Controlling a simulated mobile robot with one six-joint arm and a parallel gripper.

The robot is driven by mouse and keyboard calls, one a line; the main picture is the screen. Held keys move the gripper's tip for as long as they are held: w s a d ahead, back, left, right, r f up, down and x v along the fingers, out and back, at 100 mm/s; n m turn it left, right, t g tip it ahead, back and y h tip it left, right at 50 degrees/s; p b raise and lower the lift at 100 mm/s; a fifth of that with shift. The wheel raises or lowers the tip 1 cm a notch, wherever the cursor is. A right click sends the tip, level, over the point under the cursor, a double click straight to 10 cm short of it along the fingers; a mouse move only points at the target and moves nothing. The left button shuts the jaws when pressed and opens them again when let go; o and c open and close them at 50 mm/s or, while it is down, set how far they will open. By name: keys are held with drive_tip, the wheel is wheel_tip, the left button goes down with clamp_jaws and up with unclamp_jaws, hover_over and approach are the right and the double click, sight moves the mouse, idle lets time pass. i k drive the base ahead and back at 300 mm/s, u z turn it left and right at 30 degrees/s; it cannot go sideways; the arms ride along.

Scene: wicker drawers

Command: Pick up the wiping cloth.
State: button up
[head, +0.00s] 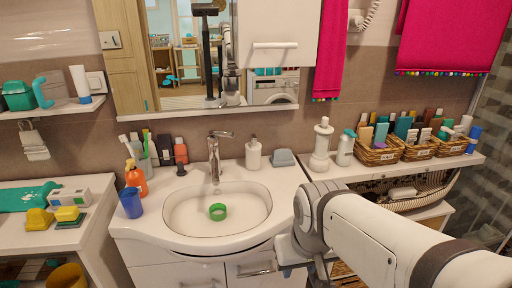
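I cannot make out a wiping cloth for certain. A flat teal item with white marks (28,197) lies on the left counter and may be a cloth. A small grey item (283,158) sits at the back right of the sink; its kind is unclear. Two pink cloths with coloured pompom edges hang at the upper right: a narrow one (331,50) and a wide one (455,35). My arm reaches in from the lower right, in front of the washbasin's right side. Its fingertips do not show.
The white washbasin (180,232) holds a green ring (217,212). Bottles, a blue cup (131,203) and a tap (215,155) stand around it. Yellow sponges (40,220) lie on the left counter (85,215). Wicker baskets (378,155) with bottles fill the right shelf.

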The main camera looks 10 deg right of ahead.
sight(281, 158)
drive_tip(key=z, duration=0.05)
drive_tip(key=i, duration=1)
drive_tip(key=u, duration=0.1)
